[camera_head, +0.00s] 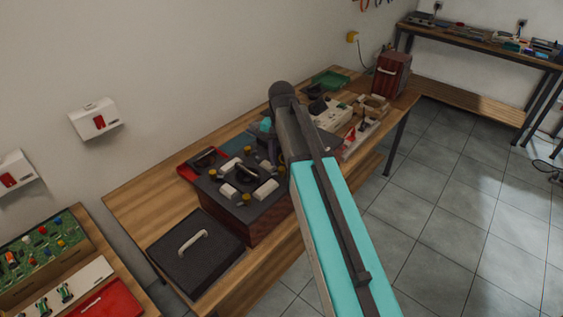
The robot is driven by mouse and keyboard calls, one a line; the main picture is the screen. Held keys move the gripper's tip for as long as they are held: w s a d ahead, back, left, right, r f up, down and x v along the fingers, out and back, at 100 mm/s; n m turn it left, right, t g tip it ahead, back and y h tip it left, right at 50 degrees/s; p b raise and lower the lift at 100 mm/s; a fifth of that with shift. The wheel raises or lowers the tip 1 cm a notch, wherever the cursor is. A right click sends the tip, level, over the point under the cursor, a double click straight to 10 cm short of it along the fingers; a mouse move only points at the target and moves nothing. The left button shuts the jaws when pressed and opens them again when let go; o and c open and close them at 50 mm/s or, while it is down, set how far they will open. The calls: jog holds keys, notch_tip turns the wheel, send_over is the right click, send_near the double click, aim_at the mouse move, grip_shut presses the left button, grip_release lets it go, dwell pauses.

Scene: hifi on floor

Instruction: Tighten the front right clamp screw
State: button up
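A hi-fi unit with a dark top and wooden sides (250,232) stands on the wooden bench. Its top carries several pale blocks, a dark round part near the middle, and small brass-coloured knobs. One brass knob (246,197) sits near the front edge; I cannot tell whether it is the front right clamp screw. My teal and dark arm reaches in from the lower right and bends down behind the unit's right side. My gripper (267,158) appears as small dark parts over the unit's back right area. Its fingers are too small and partly hidden, and contact cannot be told.
A black cover with a pale handle (192,255) lies at the unit's front left. A red tray (188,172) is behind the unit. A green tray (331,80) and a wooden cabinet (391,76) stand farther back. The tiled floor (455,210) at right is clear.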

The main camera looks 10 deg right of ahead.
aim_at(282, 169)
notch_tip(282, 169, up, 12)
jog(key=p, duration=0.7)
jog(key=shift+f, duration=0.2)
jog(key=shift+s+f, duration=0.1)
dwell(0.5)
